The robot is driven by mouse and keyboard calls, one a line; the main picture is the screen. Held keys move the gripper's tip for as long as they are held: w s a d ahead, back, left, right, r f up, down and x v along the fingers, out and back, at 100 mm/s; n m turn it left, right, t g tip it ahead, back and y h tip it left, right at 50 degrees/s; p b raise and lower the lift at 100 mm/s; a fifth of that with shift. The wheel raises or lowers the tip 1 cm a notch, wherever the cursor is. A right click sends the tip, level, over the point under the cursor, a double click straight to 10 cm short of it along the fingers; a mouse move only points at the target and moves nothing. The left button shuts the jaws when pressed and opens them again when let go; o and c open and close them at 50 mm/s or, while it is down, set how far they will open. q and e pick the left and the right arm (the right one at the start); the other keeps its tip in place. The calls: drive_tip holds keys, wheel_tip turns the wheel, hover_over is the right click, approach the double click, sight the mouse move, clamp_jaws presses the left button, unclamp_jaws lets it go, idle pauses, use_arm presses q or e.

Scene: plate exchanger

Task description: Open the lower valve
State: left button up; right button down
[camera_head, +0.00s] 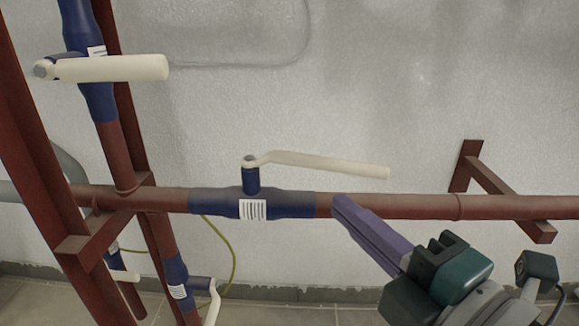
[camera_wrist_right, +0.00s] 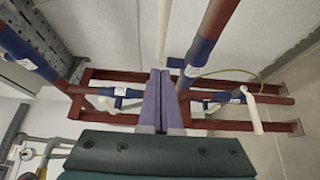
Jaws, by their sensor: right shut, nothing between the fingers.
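A blue valve body (camera_head: 230,204) with a white label sits on the horizontal red pipe. Its cream lever (camera_head: 325,164) extends right, roughly along the pipe. Another blue valve (camera_head: 97,98) on the upright pipe at upper left has a cream lever (camera_head: 110,68) across it. At lower left is a lower blue valve (camera_head: 177,283) with a cream lever (camera_head: 213,302) cut by the frame. My right gripper (camera_head: 340,203) has purple fingers, shut and empty, overlapping the horizontal pipe below the lever's free end. The right wrist view shows the closed fingers (camera_wrist_right: 159,82). My left gripper is out of view.
A red wall bracket (camera_head: 490,190) stands at the right. A red frame post (camera_head: 35,150) runs down the left. A yellow-green cable (camera_head: 233,255) hangs behind the pipe. The pale wall above the lever is clear.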

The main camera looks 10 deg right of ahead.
sight(323, 169)
drive_tip(key=w, duration=0.3)
drive_tip(key=w+b, duration=0.1)
drive_tip(key=w, duration=0.1)
drive_tip(key=shift+w+d, duration=0.15)
drive_tip(key=shift+d, duration=0.25)
drive_tip(key=shift+w+d, duration=0.25)
drive_tip(key=shift+w, duration=0.15)
